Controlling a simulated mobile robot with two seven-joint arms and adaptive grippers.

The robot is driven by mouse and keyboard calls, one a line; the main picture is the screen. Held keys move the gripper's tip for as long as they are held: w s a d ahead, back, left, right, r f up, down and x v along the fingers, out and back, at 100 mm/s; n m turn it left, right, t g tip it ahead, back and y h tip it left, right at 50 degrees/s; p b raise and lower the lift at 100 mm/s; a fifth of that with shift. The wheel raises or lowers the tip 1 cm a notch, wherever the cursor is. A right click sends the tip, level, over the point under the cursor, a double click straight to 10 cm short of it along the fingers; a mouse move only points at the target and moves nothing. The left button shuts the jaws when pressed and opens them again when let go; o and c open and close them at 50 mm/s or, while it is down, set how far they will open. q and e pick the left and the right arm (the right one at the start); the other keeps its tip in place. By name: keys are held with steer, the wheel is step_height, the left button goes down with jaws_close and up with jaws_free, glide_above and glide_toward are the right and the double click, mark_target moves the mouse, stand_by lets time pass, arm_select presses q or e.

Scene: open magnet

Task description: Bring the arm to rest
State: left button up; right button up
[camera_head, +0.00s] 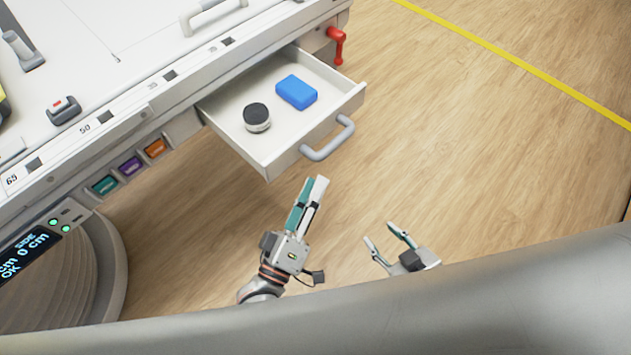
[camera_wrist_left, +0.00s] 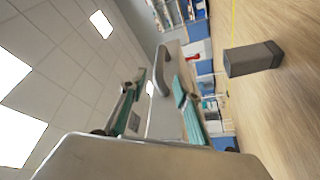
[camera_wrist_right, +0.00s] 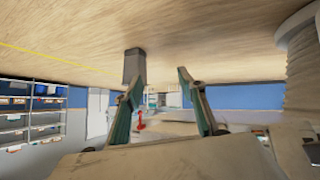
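My left gripper (camera_head: 315,181) is open and empty, just in front of the open drawer. In the head view its fingertips point toward the drawer handle (camera_head: 328,140), with a gap between them. In the left wrist view its two fingers stand apart, with the grey handle (camera_wrist_left: 160,75) beyond them. My right gripper (camera_head: 380,234) is open and empty over bare floor, to the right of the left one. In the right wrist view its fingers stand apart with nothing between them. Both forearms are partly hidden behind a grey part in the foreground.
The white drawer (camera_head: 352,103) is pulled out, holding a blue block (camera_head: 296,92) and a round dark-topped jar (camera_head: 256,118). A red lever (camera_head: 337,45) sits at the bench corner. A grey post (camera_wrist_right: 134,66) stands on the floor. Wooden floor to the right is clear.

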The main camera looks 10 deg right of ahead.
stand_by(0.4)
arm_select(q)
steer(key=s+a+f+m+g+y+p, duration=0.2)
steer(key=s+a+f+m+y, duration=0.1)
steer(key=a, duration=0.5)
steer(key=s+a+f+m+g+y+p, duration=0.2)
steer(key=s+a+f+m+y+p, duration=0.1)
steer(key=a, duration=0.6)
steer(key=s+a+f+m+g+y+p, duration=0.2)
steer(key=s+a+f+m+y, duration=0.1)
steer(key=a, duration=0.6)
arm_select(e)
steer(key=shift+m, duration=0.3)
steer(key=r, duration=0.1)
steer(key=a+r, duration=0.1)
steer(key=r, duration=0.3)
steer(key=shift+s+a, duration=0.25)
steer(key=shift+s, duration=0.1)
arm_select(q)
steer(key=shift+d, duration=0.1)
arm_select(e)
steer(key=shift+w+r, duration=0.2)
steer(key=shift+r, duration=0.1)
